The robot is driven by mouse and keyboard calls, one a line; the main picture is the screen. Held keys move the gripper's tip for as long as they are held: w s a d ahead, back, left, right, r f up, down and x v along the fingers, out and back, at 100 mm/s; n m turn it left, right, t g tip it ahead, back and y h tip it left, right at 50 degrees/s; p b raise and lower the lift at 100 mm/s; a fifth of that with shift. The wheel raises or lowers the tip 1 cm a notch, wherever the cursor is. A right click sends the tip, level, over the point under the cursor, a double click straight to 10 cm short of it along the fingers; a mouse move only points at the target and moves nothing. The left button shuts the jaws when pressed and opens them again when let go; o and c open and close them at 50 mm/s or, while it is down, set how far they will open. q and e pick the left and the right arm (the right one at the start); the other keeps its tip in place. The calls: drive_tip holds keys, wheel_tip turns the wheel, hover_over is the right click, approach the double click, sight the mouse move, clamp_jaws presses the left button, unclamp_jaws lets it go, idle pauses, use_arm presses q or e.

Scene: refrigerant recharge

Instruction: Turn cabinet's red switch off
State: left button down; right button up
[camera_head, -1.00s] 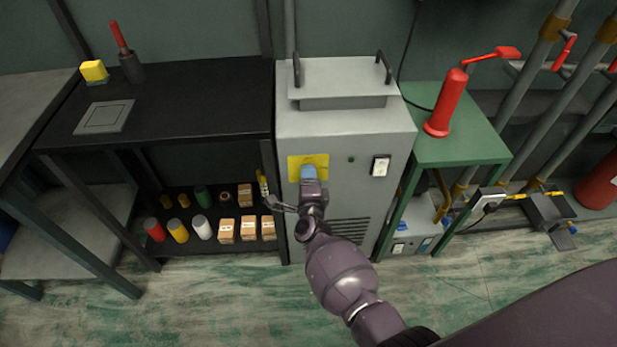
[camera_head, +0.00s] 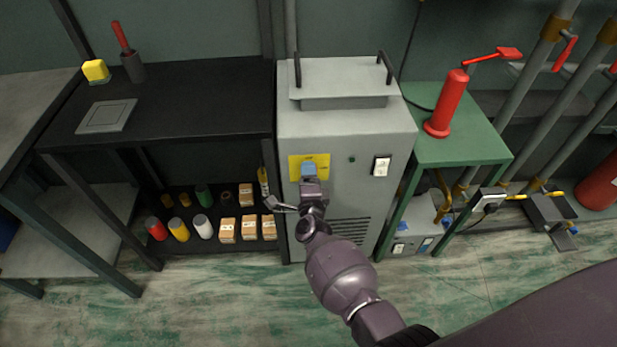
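The grey cabinet (camera_head: 345,133) stands in the middle, with two dark handles on top. A yellow plate (camera_head: 322,160) is on the upper left of its front. My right gripper (camera_head: 309,174) is in front of this plate, with its bluish tip over the plate's lower part. The red switch cannot be made out; the gripper covers part of the plate. Whether the fingers are open or shut is too small to tell. A white switch or socket (camera_head: 382,165) and a small dark green round spot (camera_head: 351,159) are also on the front. My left gripper is not in view.
A black bench (camera_head: 190,105) with cans and boxes on its lower shelf stands left of the cabinet. A green table (camera_head: 460,145) with a red cylinder (camera_head: 446,104) stands right. Pipes (camera_head: 535,85) run at the far right. The floor in front is clear.

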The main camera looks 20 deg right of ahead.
drive_tip(key=p+v, duration=0.2)
drive_tip(key=v, duration=0.9)
drive_tip(key=shift+p, duration=0.3)
drive_tip(key=shift+w, duration=0.1)
